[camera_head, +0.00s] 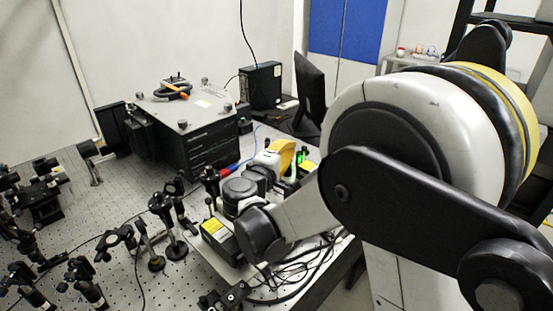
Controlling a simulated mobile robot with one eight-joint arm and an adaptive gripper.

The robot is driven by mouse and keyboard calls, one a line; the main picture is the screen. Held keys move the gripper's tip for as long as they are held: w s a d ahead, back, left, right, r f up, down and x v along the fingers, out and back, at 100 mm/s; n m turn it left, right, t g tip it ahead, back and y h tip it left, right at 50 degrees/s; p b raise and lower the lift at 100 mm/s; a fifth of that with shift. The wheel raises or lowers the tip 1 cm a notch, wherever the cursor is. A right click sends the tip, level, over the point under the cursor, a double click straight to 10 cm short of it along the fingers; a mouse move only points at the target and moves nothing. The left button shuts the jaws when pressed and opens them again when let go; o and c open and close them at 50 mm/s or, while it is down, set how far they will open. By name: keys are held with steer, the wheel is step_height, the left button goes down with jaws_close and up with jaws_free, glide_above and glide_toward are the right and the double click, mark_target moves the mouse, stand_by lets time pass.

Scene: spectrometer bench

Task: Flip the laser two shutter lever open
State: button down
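A black box with a yellow label (215,232), which looks like a laser housing, sits near the right edge of the optical bench. My arm bends down over it, and its dark joint (262,235) partly covers it. A small green spot (301,155) shows beyond my wrist, among dark parts too small to identify. I cannot make out a shutter lever or tell which laser is laser two. My gripper's fingers cannot be made out; they seem hidden by my own arm.
Several optic mounts (160,215) crowd the perforated bench (110,185). Loose cables (290,275) hang by its right edge. A monitor (309,92) stands behind.

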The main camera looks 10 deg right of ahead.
steer(key=shift+w+d, duration=0.1)
steer(key=shift+d, duration=0.7)
steer(key=shift+w+d+r+g+p, duration=0.1)
steer(key=shift+r+g+p, duration=0.05)
steer(key=shift+g+p, duration=0.2)
